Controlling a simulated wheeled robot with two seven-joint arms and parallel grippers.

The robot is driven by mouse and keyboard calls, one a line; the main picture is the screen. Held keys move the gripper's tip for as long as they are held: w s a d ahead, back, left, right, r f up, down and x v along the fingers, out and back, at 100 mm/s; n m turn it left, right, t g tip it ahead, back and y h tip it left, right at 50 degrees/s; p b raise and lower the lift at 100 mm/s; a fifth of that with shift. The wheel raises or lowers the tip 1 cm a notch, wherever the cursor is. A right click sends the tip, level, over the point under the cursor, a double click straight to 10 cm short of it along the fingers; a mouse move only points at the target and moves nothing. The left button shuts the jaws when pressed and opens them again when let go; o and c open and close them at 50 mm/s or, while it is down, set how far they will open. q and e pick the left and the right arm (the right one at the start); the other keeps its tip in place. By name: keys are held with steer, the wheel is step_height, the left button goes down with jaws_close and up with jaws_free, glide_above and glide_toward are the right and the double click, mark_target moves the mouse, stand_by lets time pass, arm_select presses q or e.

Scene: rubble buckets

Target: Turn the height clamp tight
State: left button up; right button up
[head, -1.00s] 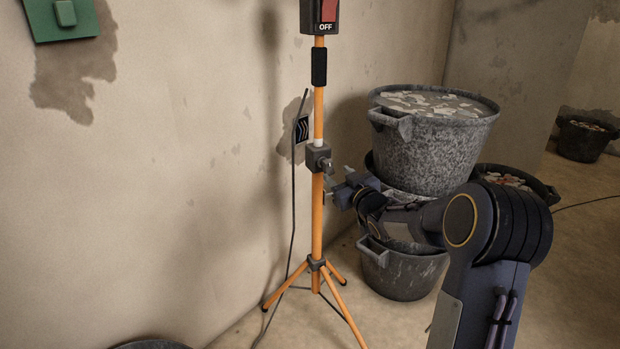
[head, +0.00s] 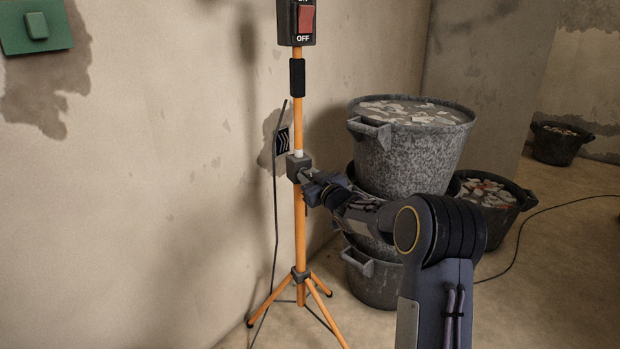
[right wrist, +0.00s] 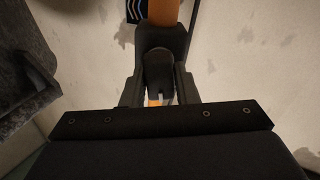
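The height clamp (head: 296,164) is a dark grey block around the orange pole (head: 300,225) of an upright tripod stand. My right gripper (head: 309,178) is at the clamp's front right side in the head view. In the right wrist view the clamp body (right wrist: 160,36) sits straight ahead on the orange pole. Its rounded dark knob (right wrist: 158,68) lies between the two fingers of my right gripper (right wrist: 159,85). The fingers stand apart, one on each side of the knob; firm contact is not visible. My left gripper is not in view.
A switch box (head: 297,22) marked OFF tops the stand. A cable hangs beside the pole, near the wall. Stacked grey rubble buckets (head: 410,150) stand close behind my right arm, with another bucket (head: 490,200) to their right. The floor at the right is mostly clear.

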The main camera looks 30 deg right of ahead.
steer(key=shift+c, duration=0.8)
steer(key=shift+r+m+p, duration=0.15)
steer(key=shift+m+p, duration=0.75)
steer(key=shift+p, duration=0.1)
steer(key=m+p, duration=0.2)
steer(key=shift+d+m, duration=0.15)
steer(key=shift+m, duration=0.15)
steer(key=m+p, duration=0.3)
steer(key=m, duration=0.2)
steer(key=shift+d, duration=0.1)
steer(key=m, duration=0.2)
steer(key=m+p, duration=0.1)
steer(key=m, duration=0.2)
steer(key=shift+d+f+m, duration=0.1)
steer(key=shift+f+m, duration=0.25)
steer(key=shift+m, duration=0.05)
steer(key=shift+f+m+p, duration=0.15)
steer(key=shift+m+p, duration=0.3)
steer(key=shift+m, duration=1.85)
steer(key=o, duration=0.9)
